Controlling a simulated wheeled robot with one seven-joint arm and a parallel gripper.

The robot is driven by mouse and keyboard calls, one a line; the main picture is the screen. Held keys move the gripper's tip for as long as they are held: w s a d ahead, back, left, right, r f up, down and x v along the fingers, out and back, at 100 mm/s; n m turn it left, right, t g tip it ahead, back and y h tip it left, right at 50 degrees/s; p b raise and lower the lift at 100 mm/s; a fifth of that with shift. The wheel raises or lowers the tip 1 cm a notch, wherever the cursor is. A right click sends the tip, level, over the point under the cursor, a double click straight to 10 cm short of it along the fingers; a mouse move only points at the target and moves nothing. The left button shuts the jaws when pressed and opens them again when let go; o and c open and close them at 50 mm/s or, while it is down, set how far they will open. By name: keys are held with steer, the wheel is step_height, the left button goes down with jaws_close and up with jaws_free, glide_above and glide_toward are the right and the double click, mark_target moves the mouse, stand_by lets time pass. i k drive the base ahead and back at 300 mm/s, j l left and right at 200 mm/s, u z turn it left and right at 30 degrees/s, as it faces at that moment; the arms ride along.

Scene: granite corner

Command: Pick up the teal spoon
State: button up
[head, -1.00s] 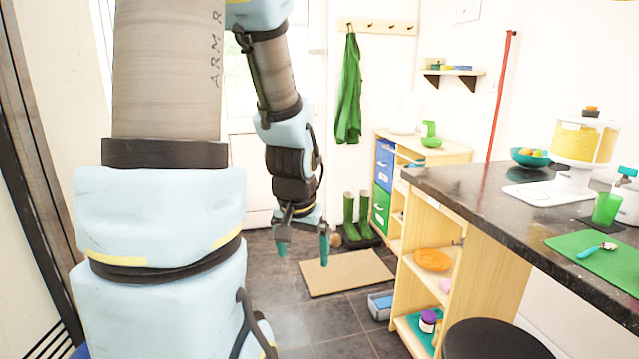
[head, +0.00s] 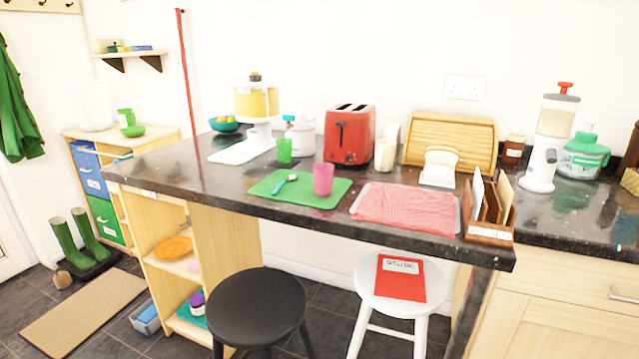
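The teal spoon (head: 284,184) lies on a green mat (head: 262,190) on the dark granite counter, in the middle of the head view. Its light-coloured bowl end points up and to the right, its teal handle down and to the left. A pink cup (head: 323,179) stands on the same mat, just right of the spoon. My gripper is out of the head view, so its distance to the spoon does not show.
A green cup (head: 284,151) and a red toaster (head: 349,135) stand behind the mat. A pink cloth on a tray (head: 408,208) lies to its right. A black stool (head: 258,305) and a white stool (head: 388,302) stand before the counter.

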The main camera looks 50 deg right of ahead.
mark_target(290, 178)
steer(key=i+l+z, duration=0.15)
steer(key=i+z, duration=0.95)
